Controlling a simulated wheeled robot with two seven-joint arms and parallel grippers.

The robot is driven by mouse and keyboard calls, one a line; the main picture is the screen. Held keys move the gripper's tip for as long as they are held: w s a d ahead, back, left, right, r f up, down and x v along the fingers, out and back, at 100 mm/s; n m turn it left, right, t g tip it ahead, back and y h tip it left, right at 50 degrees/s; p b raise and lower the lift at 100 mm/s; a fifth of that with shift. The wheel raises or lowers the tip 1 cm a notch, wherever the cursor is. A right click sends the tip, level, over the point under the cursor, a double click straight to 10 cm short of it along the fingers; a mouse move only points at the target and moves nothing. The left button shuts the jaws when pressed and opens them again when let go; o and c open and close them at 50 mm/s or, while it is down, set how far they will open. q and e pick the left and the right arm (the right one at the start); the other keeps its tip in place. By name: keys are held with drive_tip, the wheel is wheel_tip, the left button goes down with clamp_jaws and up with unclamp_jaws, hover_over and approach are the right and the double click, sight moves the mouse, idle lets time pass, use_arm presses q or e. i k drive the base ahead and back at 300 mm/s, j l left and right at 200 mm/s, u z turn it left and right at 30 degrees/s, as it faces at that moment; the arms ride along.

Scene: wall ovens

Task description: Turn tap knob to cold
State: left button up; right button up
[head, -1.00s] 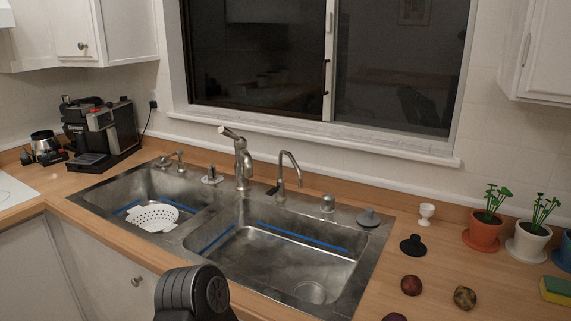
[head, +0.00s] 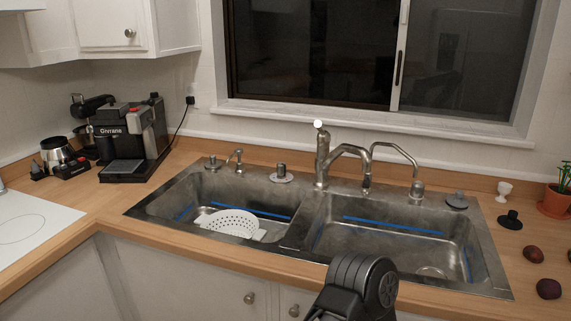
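The metal tap (head: 322,172) stands behind the sink, near the divider between the two basins. Its spout (head: 350,152) arches right over the right basin. The tap knob (head: 318,125) is a short lever on top of the tap body, with a pale round end facing me. No water shows. Neither gripper is in view. A black rounded link of one of my arms (head: 355,285) shows at the bottom centre, in front of the sink and apart from the tap.
A second thin curved spout (head: 398,150) stands right of the tap. A white colander (head: 232,222) sits in the left basin (head: 165,208). A coffee machine (head: 130,140) is at the back left. A black stopper (head: 510,220) and dark round fruits (head: 533,254) lie right.

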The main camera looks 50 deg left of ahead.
sight(281, 166)
drive_tip(key=k+j, duration=1.2)
drive_tip(key=j+z, duration=0.05)
